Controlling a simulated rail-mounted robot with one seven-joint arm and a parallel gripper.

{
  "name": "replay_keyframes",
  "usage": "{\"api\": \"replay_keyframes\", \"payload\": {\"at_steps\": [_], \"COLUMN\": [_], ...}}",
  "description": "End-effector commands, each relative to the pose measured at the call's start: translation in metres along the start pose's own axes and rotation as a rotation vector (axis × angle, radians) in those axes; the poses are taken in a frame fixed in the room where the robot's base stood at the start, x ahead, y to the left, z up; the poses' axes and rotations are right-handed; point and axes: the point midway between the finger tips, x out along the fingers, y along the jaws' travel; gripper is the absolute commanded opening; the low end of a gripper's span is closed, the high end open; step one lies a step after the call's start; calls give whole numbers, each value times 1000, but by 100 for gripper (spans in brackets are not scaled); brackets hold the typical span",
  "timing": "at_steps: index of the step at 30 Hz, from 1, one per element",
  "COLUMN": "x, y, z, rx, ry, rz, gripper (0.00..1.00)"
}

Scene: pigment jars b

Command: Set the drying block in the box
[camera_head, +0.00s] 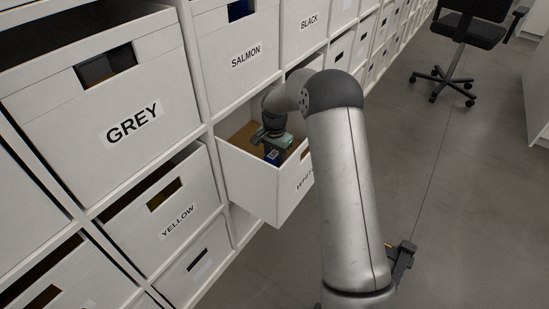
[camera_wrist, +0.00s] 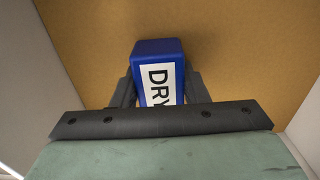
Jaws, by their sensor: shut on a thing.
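The drying block (camera_wrist: 158,58) is blue with a white label on which "DRY" can be read. My gripper (camera_wrist: 158,90) is shut on it, with one dark finger on each side. In the head view the block (camera_head: 273,157) shows as a small blue patch under my gripper (camera_head: 272,150), inside the opened white box (camera_head: 246,182). The box's label is partly hidden by my arm and reads "WHI". The brown box floor shows around the block in the wrist view. I cannot tell whether the block touches the floor.
Closed boxes surround the opened one: the salmon box (camera_head: 243,75) above, the grey box (camera_head: 110,85) and the yellow box (camera_head: 163,195) to the left. The box's white walls stand close around my gripper. An office chair (camera_head: 462,45) stands on the open grey floor at the back right.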

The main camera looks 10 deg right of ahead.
Motion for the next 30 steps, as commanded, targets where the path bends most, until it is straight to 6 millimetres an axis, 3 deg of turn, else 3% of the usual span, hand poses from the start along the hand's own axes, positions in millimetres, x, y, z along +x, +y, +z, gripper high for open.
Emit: {"api": "replay_keyframes", "payload": {"at_steps": [10, 11, 13, 23, 30], "x": [4, 3, 3, -2, -41], "y": [0, 0, 0, 0, 0], "z": [0, 0, 0, 0, -1], "rx": [0, 0, 0, 0, 0], "ry": [1, 1, 1, 1, 4], "rz": [-1, -1, -1, -1, -3], "gripper": [18, 46, 62, 62, 62]}}
